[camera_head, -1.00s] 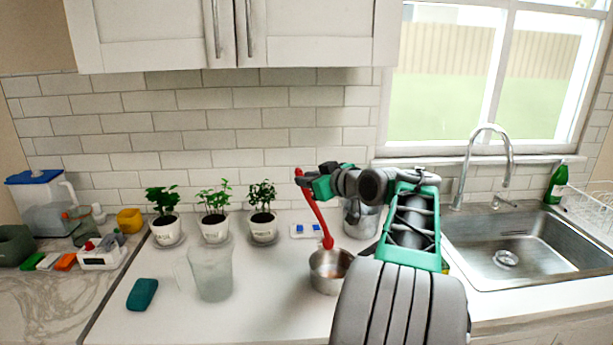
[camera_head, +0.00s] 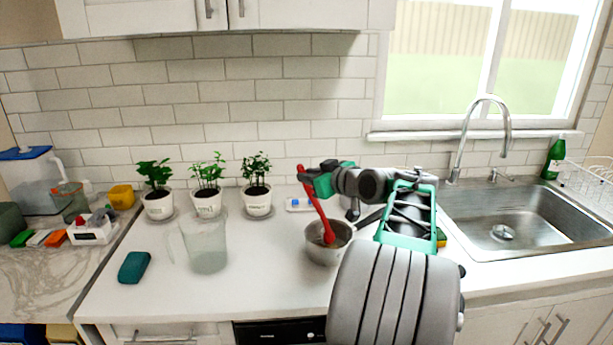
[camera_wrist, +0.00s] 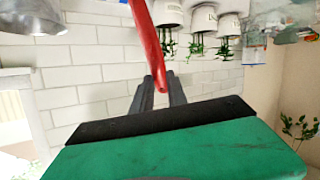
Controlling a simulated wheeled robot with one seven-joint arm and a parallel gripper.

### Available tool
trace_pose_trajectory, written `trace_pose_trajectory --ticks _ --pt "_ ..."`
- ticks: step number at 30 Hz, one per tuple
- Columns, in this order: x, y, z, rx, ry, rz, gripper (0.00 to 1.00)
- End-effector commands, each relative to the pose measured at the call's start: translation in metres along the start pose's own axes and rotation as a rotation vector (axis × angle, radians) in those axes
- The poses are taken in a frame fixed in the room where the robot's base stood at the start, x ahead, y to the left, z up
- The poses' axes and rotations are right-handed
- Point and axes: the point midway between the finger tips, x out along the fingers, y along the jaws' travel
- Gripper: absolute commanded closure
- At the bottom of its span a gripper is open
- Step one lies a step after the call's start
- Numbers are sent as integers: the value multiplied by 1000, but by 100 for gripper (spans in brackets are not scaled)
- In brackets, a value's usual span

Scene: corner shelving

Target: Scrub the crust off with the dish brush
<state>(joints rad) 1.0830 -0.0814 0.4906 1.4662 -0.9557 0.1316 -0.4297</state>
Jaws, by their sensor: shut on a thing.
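The red dish brush (camera_head: 317,211) slants down from my gripper (camera_head: 304,179), its head inside the small metal pot (camera_head: 322,254) on the white counter. My gripper is shut on the upper handle, above and left of the pot. The brush handle (camera_wrist: 148,40) also crosses the wrist view between my fingers (camera_wrist: 158,92). A metal rim, probably the pot's (camera_wrist: 30,22), shows at that view's upper left. A brownish patch, perhaps the crust, shows inside the pot. Whether the bristles touch it cannot be told.
A clear pitcher (camera_head: 207,247) and a teal sponge (camera_head: 134,267) stand left of the pot. Several potted plants (camera_head: 257,199) line the wall. The sink (camera_head: 540,228) is at right.

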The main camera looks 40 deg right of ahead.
Motion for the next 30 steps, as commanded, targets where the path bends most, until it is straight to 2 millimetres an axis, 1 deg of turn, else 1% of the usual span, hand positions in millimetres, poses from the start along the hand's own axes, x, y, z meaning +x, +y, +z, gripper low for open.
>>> trace_pose_trajectory --ticks 12,30 --pt "0 0 -1 -1 1 -1 100" --pt "3 -2 7 -1 1 -1 100"
